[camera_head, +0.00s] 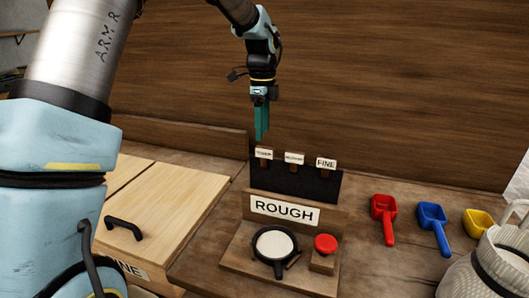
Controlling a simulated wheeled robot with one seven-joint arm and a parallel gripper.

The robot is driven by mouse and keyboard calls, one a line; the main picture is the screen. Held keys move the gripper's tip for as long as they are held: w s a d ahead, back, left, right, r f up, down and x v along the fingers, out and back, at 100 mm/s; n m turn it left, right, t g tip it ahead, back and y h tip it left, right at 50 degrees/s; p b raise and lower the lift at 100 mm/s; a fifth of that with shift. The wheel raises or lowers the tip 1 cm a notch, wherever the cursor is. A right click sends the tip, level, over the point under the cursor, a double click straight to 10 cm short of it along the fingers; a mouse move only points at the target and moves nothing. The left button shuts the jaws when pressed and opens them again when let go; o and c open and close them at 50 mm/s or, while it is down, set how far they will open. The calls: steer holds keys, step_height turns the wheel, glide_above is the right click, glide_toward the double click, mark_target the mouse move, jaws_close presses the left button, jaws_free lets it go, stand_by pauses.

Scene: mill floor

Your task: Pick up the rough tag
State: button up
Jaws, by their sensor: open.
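The rough tag (264,154) is a small white card with dark lettering too small to read clearly. It appears to be the leftmost of three cards standing in a row on a dark rack (297,184). The middle card (294,159) is also hard to read, and the right one, the fine tag (326,163), reads FINE. My gripper (262,138) points down with teal fingers just above the leftmost card. The fingers look apart from the card and hold nothing visible. The gap between them is hard to see from this side.
A large ROUGH sign (285,211) stands in front of the rack, behind a round black-rimmed dish (275,245) and a red button (326,243). Red (383,212), blue (433,222) and yellow (478,221) scoops lie right. A wooden lidded box (165,215) is left.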

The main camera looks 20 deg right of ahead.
mark_target(265, 147)
steer(key=shift+d+f+p, duration=0.2)
steer(key=shift+f+p, duration=0.4)
steer(key=shift+f, duration=1.2)
steer(key=shift+d+f+p, duration=0.15)
steer(key=shift+f+p, duration=0.45)
steer(key=shift+f, duration=1.15)
steer(key=shift+c, duration=0.2)
jaws_close()
